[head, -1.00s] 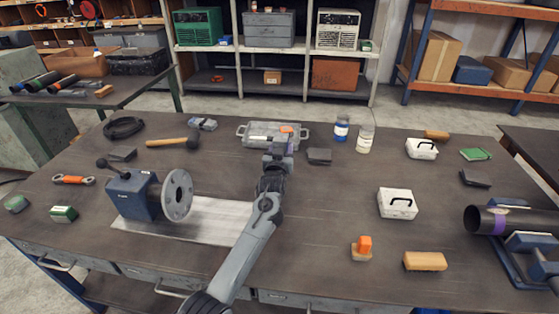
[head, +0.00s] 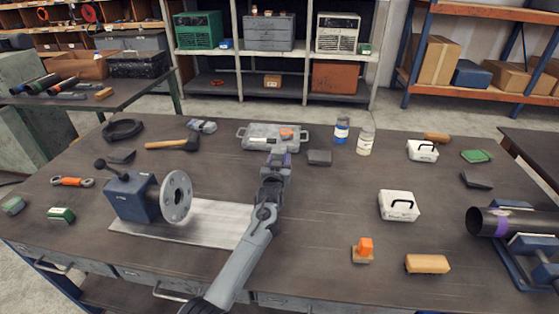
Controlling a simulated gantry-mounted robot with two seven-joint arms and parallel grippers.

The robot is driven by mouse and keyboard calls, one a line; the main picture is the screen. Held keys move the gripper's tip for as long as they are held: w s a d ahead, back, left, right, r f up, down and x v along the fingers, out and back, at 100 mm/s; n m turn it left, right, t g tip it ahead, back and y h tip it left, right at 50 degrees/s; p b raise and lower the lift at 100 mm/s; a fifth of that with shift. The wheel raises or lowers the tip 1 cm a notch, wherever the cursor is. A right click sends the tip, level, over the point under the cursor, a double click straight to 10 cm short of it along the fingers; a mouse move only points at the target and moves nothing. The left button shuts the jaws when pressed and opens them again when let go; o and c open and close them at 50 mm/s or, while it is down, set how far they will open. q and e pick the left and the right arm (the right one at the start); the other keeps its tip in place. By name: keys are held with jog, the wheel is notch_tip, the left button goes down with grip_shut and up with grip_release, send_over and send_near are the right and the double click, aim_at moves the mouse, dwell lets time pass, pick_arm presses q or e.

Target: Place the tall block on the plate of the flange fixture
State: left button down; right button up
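The flange fixture (head: 132,196) is a blue body with a round grey flange (head: 177,197) facing right. It stands at the left, over a pale metal plate (head: 215,224) that lies flat on the bench. My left gripper (head: 280,154) is above the bench, just in front of a grey tray (head: 246,131). Its fingertips are small and seen from behind, so I cannot tell whether it is open or holds something. I cannot pick out the tall block with certainty. My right gripper is not in view.
The tray holds an orange piece (head: 287,133). A dark block (head: 319,157), two jars (head: 341,130), white cases (head: 398,205) and a tan block (head: 427,264) lie to the right. A dark pipe (head: 505,222) rests on a stand at far right.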

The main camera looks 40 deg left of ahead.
pick_arm(q)
jog(key=shift+r, duration=0.1)
jog(key=c, duration=0.7)
grip_release()
jog(key=shift+f, duration=0.2)
jog(key=shift+o, duration=1.3)
jog(key=shift+r, duration=0.15)
jog(key=p+v, duration=0.2)
jog(key=v, duration=1)
jog(key=shift+p, duration=0.3)
